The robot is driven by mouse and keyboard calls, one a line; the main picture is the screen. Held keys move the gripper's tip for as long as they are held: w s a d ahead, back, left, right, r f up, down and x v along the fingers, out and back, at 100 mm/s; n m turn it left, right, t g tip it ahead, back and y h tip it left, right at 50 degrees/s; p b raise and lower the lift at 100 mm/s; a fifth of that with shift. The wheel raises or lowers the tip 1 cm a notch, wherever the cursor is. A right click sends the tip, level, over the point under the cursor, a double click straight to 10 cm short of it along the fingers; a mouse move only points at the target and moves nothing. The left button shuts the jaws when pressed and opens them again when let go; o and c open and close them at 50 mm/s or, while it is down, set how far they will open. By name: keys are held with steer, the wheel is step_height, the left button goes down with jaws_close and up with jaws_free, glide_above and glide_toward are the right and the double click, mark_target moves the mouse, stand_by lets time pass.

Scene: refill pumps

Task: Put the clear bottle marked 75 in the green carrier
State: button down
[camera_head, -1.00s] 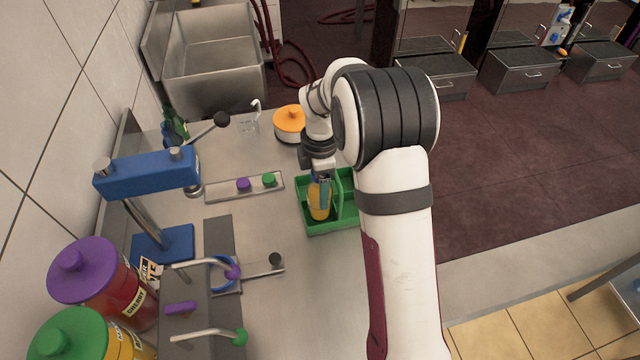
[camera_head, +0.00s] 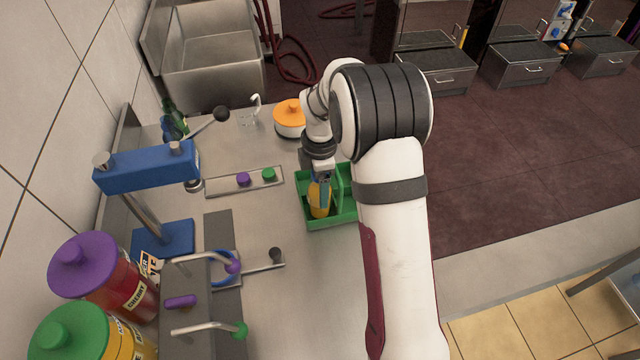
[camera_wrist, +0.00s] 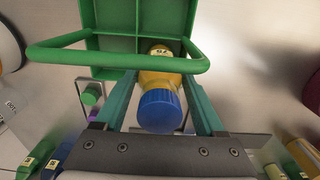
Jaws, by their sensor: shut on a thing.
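The clear bottle (camera_head: 319,203) has yellow-orange contents. In the wrist view the bottle (camera_wrist: 160,65) shows a blue cap and a yellow label reading 75. My gripper (camera_head: 321,182) is shut on it; in the wrist view the teal fingers of my gripper (camera_wrist: 160,100) press on either side of it. The green carrier (camera_head: 334,224) is a divided tray with a raised handle. The bottle stands roughly upright within its left front compartment, beside the handle. Whether the bottle's base touches the carrier floor is hidden.
A blue lever press (camera_head: 148,168) stands left on the steel counter. A rail with purple and green caps (camera_head: 215,187), a pump station (camera_head: 190,290) and an orange-lidded tub (camera_head: 290,118) surround the carrier. Bare counter (camera_head: 300,290) lies in front.

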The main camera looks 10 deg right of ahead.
steer(key=shift+f, duration=0.45)
jaws_free()
step_height(320, 180, up, 9)
steer(key=shift+r, duration=0.1)
stand_by(0.4)
steer(key=shift+s, duration=0.1)
steer(key=s+a+r+m, duration=0.1)
steer(key=s+r+m, duration=0.1)
steer(key=s+m, duration=0.5)
steer(key=s+a+r+m+y, duration=0.1)
steer(key=s+a+m, duration=0.1)
steer(key=s+m, duration=0.5)
steer(key=s+a+r+m, duration=0.2)
steer(key=s+m, duration=0.6)
steer(key=s, duration=0.7)
steer(key=shift+s+r+y, duration=0.15)
steer(key=shift+r+y, duration=0.2)
steer(key=shift+y, duration=0.05)
